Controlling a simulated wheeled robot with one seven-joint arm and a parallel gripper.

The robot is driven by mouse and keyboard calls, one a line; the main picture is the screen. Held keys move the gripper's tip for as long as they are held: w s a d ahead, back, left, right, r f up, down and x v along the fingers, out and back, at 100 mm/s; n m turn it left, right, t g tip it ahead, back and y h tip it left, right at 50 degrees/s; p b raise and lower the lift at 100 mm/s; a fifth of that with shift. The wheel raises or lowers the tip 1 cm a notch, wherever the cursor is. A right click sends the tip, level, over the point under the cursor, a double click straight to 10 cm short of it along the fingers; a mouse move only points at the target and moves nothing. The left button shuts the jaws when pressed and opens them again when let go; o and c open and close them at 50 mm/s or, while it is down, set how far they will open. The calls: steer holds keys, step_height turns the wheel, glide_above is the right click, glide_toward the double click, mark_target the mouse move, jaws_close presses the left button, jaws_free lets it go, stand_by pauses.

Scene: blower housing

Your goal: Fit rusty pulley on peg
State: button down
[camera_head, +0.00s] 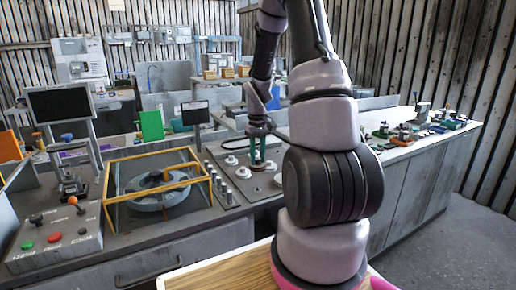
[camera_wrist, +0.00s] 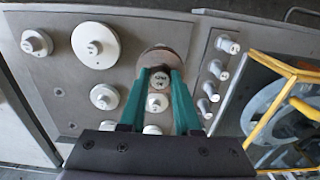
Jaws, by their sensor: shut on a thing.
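The rusty pulley (camera_wrist: 165,56) is a brown disc with a small grey lettered hub, at the upper middle of the wrist view. My gripper (camera_wrist: 162,74) has teal fingers shut on the hub, one on each side. In the head view my gripper (camera_head: 257,158) points down at the plate, with the brown pulley (camera_head: 259,168) at its fingertips. The pulley is over or against the grey plate (camera_wrist: 62,75). What lies beneath the pulley is hidden, so I cannot tell whether a peg is inside it.
White pulleys, including a large one (camera_wrist: 95,45) and a smaller one (camera_wrist: 36,43), sit on the plate around my gripper. A row of silver pegs (camera_wrist: 218,70) stands at its right. Beyond is a yellow frame (camera_wrist: 283,92) around a grey blower housing (camera_wrist: 300,122).

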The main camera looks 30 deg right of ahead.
steer(key=shift+f, duration=3.55)
steer(key=shift+f, duration=0.4)
steer(key=shift+f, duration=0.25)
steer(key=shift+f, duration=0.5)
steer(key=c, duration=0.5)
jaws_free()
steer(key=shift+c, duration=0.2)
steer(key=shift+r, duration=0.2)
steer(key=shift+r, duration=3.55)
